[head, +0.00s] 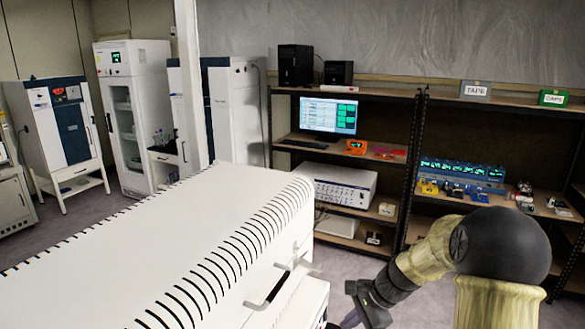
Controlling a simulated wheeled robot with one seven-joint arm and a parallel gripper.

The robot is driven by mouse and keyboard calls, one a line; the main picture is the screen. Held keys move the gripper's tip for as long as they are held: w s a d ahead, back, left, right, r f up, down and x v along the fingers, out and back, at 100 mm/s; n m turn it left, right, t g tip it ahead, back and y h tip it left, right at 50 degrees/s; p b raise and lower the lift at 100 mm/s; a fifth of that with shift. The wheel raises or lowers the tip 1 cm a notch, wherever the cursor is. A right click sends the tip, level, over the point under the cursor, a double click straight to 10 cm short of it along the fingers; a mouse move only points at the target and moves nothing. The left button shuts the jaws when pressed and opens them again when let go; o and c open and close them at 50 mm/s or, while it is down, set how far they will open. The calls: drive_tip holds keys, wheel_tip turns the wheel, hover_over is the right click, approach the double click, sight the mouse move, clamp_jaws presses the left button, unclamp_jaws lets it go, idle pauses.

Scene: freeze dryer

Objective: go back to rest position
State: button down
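My arm comes in at the lower right, with pale yellow links and a large dark round joint, and it bends down to the left. My gripper (358,303) is at the bottom edge of the head view, partly cut off, just right of the large white slotted machine (225,195). Its fingers do not show clearly, so I cannot tell whether it is open or shut, or whether it holds anything. A metal handle (272,290) sticks out from the machine's near right side, left of my gripper. I cannot tell whether they touch.
The white machine fills the lower left and middle. Shelves at the back right hold a monitor (328,116), a white instrument (340,186) and a blue rack (462,170). Tall white cabinets (136,75) stand at the back left. Grey floor (425,300) shows between machine and shelves.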

drive_tip(key=s+f+n+h+b, duration=0.1)
drive_tip(key=s+n+h+b, duration=0.2)
drive_tip(key=s+n, duration=0.4)
drive_tip(key=s+d+f+n+t+h+b, duration=0.1)
drive_tip(key=s+f+n+h+b, duration=0.1)
drive_tip(key=s+n, duration=0.5)
drive_tip(key=s, duration=0.3)
drive_tip(key=shift+s+f+h+b, duration=0.25)
drive_tip(key=shift+f+h+b, duration=0.05)
drive_tip(key=shift+h+b, duration=0.1)
drive_tip(key=shift+d, duration=0.1)
drive_tip(key=c, duration=2.1)
unclamp_jaws()
